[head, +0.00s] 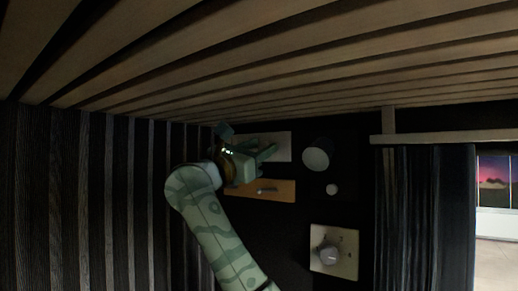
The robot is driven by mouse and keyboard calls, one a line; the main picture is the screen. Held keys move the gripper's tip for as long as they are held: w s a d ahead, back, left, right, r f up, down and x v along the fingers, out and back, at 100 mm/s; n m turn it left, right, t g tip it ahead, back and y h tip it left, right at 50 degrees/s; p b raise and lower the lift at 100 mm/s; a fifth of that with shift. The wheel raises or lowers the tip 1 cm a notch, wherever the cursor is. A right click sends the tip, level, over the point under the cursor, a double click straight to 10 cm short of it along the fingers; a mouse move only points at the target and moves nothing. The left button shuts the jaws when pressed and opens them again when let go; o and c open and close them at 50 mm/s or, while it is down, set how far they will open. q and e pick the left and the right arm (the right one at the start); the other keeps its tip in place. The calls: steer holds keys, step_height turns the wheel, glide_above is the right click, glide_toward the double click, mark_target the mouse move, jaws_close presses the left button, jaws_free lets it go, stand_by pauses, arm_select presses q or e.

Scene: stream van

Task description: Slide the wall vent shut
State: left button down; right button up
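An orange-brown wooden panel (283,191) with a small dark handle (266,190) is on the dark wall, left of centre in the head view. A pale plate (284,139) is just above it. I cannot tell for sure which of these is the wall vent.
A round white disc (316,155) and a small white knob (332,189) are right of the gripper. A cream plate with a dial (347,260) is lower right. A dark curtain (425,215) hangs further right. Wooden slats (280,60) run overhead.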

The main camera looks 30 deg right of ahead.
steer(key=shift+s+a+f, duration=0.15)
steer(key=shift+s+a, duration=0.05)
steer(key=shift+a, duration=0.05)
steer(key=b+v, duration=0.5)
steer(key=v, duration=1)
steer(key=shift+a+b, duration=0.3)
steer(key=shift+a, duration=0.15)
steer(key=shift+w+d+f, duration=0.1)
